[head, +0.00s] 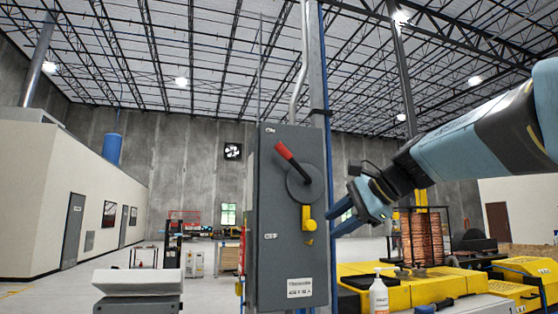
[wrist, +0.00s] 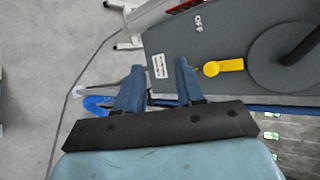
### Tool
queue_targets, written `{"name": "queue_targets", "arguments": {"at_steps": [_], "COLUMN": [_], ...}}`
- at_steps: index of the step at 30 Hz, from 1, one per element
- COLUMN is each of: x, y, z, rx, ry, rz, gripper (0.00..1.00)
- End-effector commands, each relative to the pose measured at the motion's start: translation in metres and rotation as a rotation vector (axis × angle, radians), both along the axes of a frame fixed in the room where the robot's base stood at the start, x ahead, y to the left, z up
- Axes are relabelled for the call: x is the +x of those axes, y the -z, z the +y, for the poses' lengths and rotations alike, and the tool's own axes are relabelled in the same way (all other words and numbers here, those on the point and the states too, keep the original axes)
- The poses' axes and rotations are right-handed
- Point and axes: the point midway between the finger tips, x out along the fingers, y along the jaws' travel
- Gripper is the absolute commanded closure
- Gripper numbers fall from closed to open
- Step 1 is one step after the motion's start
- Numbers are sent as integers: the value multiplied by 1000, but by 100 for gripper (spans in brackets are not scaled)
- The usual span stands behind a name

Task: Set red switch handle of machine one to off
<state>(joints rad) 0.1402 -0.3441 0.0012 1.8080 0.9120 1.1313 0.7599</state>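The machine's grey switch box (head: 265,240) stands upright on a post in the middle of the head view. Its red-tipped handle (head: 284,152) sits on a round dark hub (head: 301,183) and points up and to the left. A yellow latch (head: 308,218) sits below the hub. My gripper (head: 335,216) is right of the box, apart from the handle. In the wrist view its two blue fingers (wrist: 158,82) are spread with nothing between them. The grey box (wrist: 220,45), yellow latch (wrist: 222,67) and part of the hub (wrist: 285,55) show beyond them; the red tip is out of that view.
A blue pipe (head: 328,120) runs up behind the box's right side. A white-topped unit (head: 138,281) is at lower left. Open floor lies behind on the left.

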Motion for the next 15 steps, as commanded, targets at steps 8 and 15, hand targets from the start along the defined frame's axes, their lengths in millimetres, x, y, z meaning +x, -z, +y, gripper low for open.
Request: {"name": "queue_targets", "arguments": {"at_steps": [8,15], "x": [67,80], "y": [-144,-193], "z": [4,-1], "rx": [564,754], "ry": [16,-25], "rz": [115,172], "gripper": [62,62]}}
